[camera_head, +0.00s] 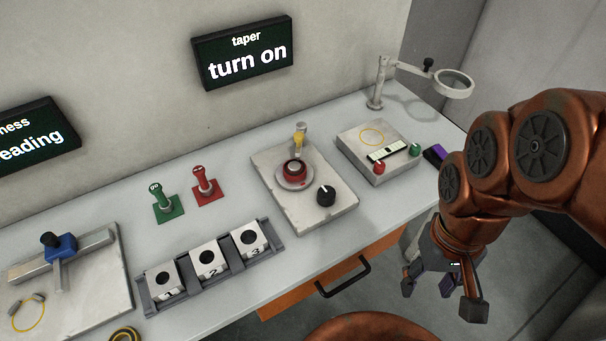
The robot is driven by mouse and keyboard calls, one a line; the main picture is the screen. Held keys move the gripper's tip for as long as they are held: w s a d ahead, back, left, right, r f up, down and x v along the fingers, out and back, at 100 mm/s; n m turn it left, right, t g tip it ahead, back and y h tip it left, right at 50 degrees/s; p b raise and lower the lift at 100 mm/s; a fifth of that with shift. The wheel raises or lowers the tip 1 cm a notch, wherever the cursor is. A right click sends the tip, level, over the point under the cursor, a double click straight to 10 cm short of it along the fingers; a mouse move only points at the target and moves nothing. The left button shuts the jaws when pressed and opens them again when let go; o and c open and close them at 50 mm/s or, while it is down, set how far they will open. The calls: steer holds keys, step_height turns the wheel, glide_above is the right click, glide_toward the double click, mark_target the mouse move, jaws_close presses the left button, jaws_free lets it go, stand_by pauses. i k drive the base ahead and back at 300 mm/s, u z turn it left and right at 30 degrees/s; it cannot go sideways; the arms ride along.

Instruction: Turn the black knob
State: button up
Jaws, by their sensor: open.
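The black knob (326,194) sits on the front right part of a pale square plate (334,168) on the bench. A short white mark shows on the knob's top. A red round part with a dark centre (293,172) stands beside it on the same plate, with a yellow-tipped post (299,136) behind. My gripper (440,291) hangs at the right, past the bench's front edge, apart from the knob. Its fingers are spread and nothing is between them.
A box with red and green buttons (353,147) and a magnifier (454,84) stand right of the plate. A rack of numbered blocks (277,247) and green (167,208) and red (206,190) stamps stand left. An orange drawer (300,291) has a black handle. A wall sign (243,52) reads "taper turn on".

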mark_target(327, 194)
steer(key=u, duration=0.45)
steer(key=k, duration=1.1)
steer(key=u, duration=1.35)
steer(key=i, duration=0.7)
steer(key=z, duration=0.55)
steer(key=i, duration=0.5)
steer(key=z, duration=0.6)
